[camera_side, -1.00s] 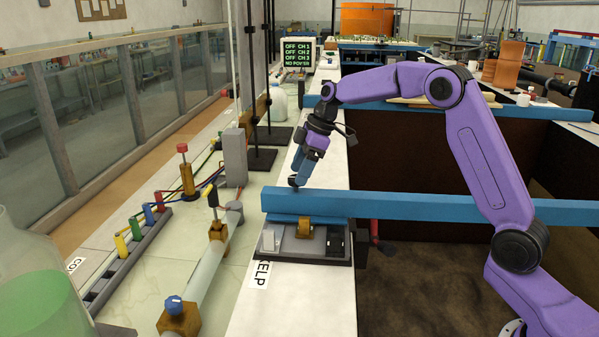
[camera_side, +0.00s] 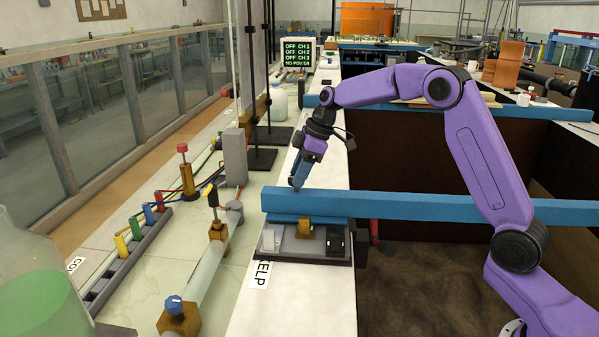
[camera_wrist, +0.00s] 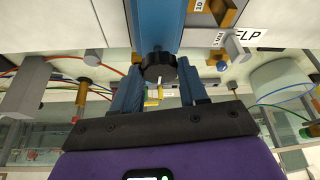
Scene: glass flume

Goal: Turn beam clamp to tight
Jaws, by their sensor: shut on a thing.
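The blue beam (camera_side: 430,207) runs across the bench edge in the side view, and it shows at the top of the wrist view (camera_wrist: 156,22). The beam clamp's round black knob (camera_wrist: 158,67) with a pale pointer mark lies under the beam's end in the wrist view. My gripper (camera_wrist: 158,80) has one blue finger on each side of the knob and is shut on it. In the side view my gripper (camera_side: 297,183) reaches down behind the beam's left end, and the knob is hidden there.
A base with small blocks (camera_side: 304,248) sits under the beam on the white ledge. To the left are a pipe with a valve (camera_side: 217,232), coloured plugs on a strip (camera_side: 135,231) and a green-filled bottle (camera_side: 40,285). A dark open pit lies to the right.

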